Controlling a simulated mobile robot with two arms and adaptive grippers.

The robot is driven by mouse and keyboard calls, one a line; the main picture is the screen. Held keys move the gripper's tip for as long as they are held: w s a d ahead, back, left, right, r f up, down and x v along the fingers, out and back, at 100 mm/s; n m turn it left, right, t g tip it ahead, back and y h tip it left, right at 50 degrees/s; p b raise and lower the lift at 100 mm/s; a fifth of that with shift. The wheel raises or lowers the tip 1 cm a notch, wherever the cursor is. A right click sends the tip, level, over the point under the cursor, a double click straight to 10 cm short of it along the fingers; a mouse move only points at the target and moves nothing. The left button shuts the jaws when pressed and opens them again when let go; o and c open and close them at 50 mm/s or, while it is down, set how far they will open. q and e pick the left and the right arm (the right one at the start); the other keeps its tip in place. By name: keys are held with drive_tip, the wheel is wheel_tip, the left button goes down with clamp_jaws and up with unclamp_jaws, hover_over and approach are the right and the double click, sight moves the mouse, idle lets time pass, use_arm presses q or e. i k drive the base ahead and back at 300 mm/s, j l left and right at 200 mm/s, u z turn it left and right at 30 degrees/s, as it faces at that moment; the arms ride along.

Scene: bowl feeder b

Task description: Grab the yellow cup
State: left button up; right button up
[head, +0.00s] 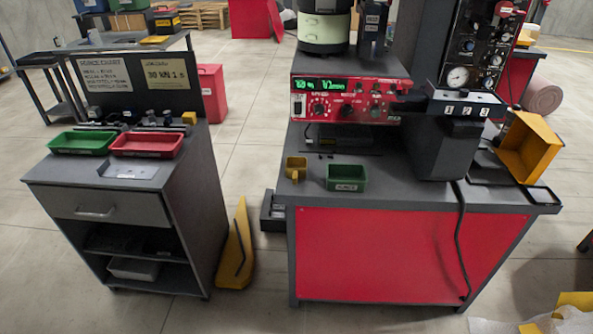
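A small yellow cup (295,169) stands on the left part of the red-fronted workbench (410,194). It is just left of a small green bin (346,178) with a white label, and a narrow gap separates them.
A red control box (349,103) stands behind the cup. A yellow bin (531,147) is tilted at the bench's right end. A grey cabinet (120,206) at left carries green and red trays. A yellow piece (236,250) stands on the floor between them.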

sight(295, 167)
drive_tip(key=i+j+z, duration=0.15)
drive_tip(key=i+j, duration=0.25)
drive_tip(key=i+j+z, duration=0.15)
drive_tip(key=i+j, duration=0.2)
drive_tip(key=j, duration=0.2)
